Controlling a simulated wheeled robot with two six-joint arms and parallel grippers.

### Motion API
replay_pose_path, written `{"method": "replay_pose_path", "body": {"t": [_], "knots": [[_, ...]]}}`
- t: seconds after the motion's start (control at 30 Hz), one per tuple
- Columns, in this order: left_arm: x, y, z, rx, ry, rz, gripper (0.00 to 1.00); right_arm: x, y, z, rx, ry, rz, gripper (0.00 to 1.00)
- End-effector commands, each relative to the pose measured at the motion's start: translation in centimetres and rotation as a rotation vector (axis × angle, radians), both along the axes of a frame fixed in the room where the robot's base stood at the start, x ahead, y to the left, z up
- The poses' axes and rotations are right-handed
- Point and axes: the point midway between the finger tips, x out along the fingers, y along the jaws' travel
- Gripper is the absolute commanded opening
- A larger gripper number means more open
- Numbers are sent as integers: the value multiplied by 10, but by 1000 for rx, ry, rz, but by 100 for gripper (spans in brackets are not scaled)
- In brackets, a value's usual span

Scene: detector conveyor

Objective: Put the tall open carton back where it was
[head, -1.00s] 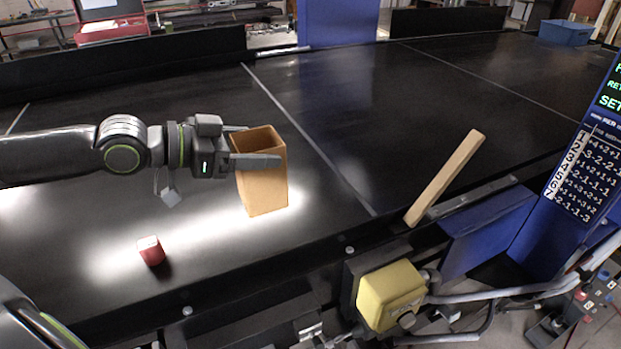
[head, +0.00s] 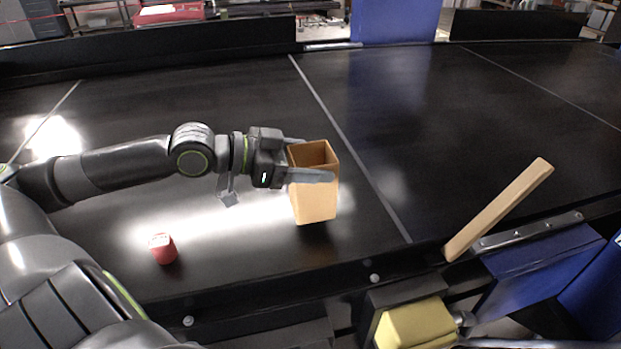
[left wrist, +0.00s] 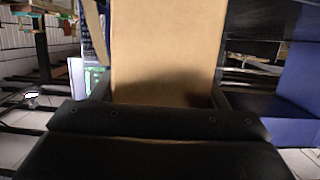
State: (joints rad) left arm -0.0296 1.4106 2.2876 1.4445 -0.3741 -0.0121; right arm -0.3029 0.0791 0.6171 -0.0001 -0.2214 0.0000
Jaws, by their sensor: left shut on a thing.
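The tall open carton (head: 316,203) is tan, upright, with its open top facing up. My left gripper (head: 312,160) is shut on it, one finger along the near side and the other along the far side. The carton is over the black conveyor belt, left of a pale line across it; a dark patch shows under its base, and I cannot tell whether it touches the belt. In the left wrist view the carton's tan wall (left wrist: 165,50) fills the middle between the fingers. My right gripper is not in view.
A small red object (head: 163,249) stands on the conveyor belt (head: 230,110) at the near left. A long wooden bar (head: 500,208) leans at the belt's near edge on the right. A yellow box (head: 412,325) is below that edge. The belt beyond the carton is clear.

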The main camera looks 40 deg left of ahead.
Motion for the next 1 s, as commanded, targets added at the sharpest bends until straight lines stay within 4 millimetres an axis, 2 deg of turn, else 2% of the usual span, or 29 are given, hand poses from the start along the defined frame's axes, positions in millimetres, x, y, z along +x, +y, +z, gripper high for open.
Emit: {"method": "replay_pose_path", "body": {"t": [0.13, 0.4, 0.87, 0.9, 1.0], "knots": [[0, 0, -10, -7, 2, 1, 34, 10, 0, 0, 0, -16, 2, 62], [0, 0, -34, -5, 0, 1, 34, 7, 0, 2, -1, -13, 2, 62], [0, 0, -42, -1, 1, 0, 34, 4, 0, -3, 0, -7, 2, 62], [0, 0, -42, -1, 1, 0, 70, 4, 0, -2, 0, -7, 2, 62], [0, 0, -41, -1, 1, 0, 83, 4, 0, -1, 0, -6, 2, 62]]}}
